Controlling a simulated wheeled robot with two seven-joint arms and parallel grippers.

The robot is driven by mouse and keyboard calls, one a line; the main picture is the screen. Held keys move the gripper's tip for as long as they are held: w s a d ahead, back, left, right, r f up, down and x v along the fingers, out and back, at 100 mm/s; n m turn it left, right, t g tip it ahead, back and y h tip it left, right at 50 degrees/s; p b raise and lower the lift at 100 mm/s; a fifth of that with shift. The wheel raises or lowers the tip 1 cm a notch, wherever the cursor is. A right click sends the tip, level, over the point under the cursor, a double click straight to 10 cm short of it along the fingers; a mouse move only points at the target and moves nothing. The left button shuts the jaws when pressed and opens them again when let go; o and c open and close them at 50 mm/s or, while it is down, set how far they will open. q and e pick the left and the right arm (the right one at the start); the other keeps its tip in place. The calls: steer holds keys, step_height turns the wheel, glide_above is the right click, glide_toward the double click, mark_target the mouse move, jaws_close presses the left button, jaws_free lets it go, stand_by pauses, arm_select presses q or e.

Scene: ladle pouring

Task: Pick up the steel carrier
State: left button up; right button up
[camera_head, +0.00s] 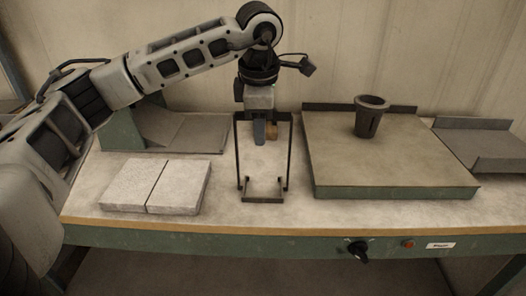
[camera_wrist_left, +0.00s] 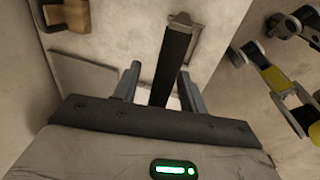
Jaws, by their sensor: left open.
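The steel carrier (camera_head: 264,196) is a dark, open frame with two tall uprights and a low base, upright near the middle of the bench. My left gripper (camera_head: 260,132) points down at the upper part of the frame, its fingers showing between the uprights. The gripper is open. In the left wrist view, a dark bar (camera_wrist_left: 172,62) runs between the spread fingers of my gripper (camera_wrist_left: 157,88); it looks like part of the carrier. I cannot tell whether the fingers touch it. My right gripper is not in view.
Two pale slabs (camera_head: 155,186) lie left of the carrier. A grey tray (camera_head: 485,147) is at far right. A sloped green-sided stand (camera_head: 165,133) is behind the slabs.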

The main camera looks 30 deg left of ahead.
arm_select(q)
steer(key=shift+f, duration=0.25)
stand_by(0.3)
jaws_close()
stand_by(1.5)
